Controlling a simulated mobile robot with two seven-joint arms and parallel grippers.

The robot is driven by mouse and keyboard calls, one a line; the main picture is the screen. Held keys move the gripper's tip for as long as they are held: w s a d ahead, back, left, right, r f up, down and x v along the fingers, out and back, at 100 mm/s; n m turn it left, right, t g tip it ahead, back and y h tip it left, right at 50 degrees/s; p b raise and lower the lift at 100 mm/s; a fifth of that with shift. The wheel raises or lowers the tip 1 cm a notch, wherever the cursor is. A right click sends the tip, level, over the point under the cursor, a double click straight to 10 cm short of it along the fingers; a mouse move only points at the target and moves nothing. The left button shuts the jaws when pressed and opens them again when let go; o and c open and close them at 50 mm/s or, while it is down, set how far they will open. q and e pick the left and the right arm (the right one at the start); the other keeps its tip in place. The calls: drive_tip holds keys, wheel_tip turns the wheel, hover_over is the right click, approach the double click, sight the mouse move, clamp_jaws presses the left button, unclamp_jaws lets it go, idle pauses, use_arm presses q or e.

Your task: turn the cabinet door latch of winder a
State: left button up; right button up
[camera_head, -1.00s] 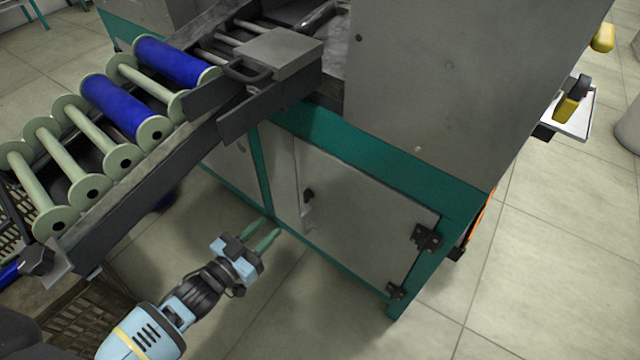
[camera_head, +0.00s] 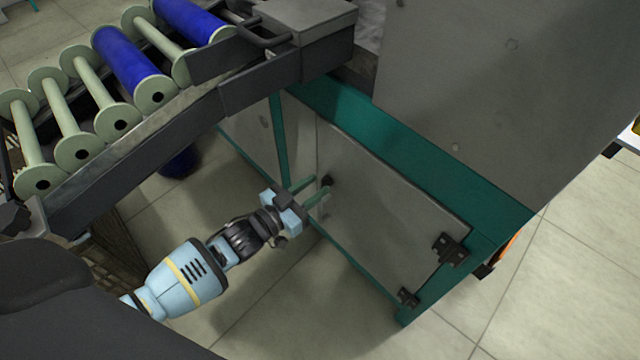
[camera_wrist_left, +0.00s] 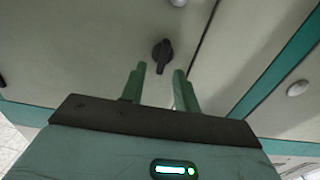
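The cabinet door (camera_head: 385,205) of the winder is a grey panel in a teal frame, and it looks shut. Its latch is a small black knob (camera_head: 327,181) near the door's left edge. In the left wrist view the latch (camera_wrist_left: 162,55) is a dark turn handle just beyond the fingertips, between them and slightly left of centre. My left gripper (camera_head: 316,188) is open, with its two green fingers apart and pointing at the latch. The fingers appear close to the latch without gripping it. My right gripper is not in view.
A sloping dark rack (camera_head: 150,150) carries pale green bobbins and blue-wound bobbins (camera_head: 131,68) above and left of my left arm. Black hinges (camera_head: 450,249) sit at the door's right edge. Tiled floor (camera_head: 275,320) lies open in front of the cabinet.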

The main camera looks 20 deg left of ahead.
sight(326, 182)
use_arm(q)
drive_tip(key=shift+x, duration=0.85)
drive_tip(key=shift+w+d, duration=0.1)
drive_tip(key=shift+w, duration=0.15)
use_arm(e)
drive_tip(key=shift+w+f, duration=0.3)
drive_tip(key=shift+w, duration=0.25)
use_arm(q)
drive_tip(key=c, duration=0.6)
drive_tip(key=shift+c, duration=0.2)
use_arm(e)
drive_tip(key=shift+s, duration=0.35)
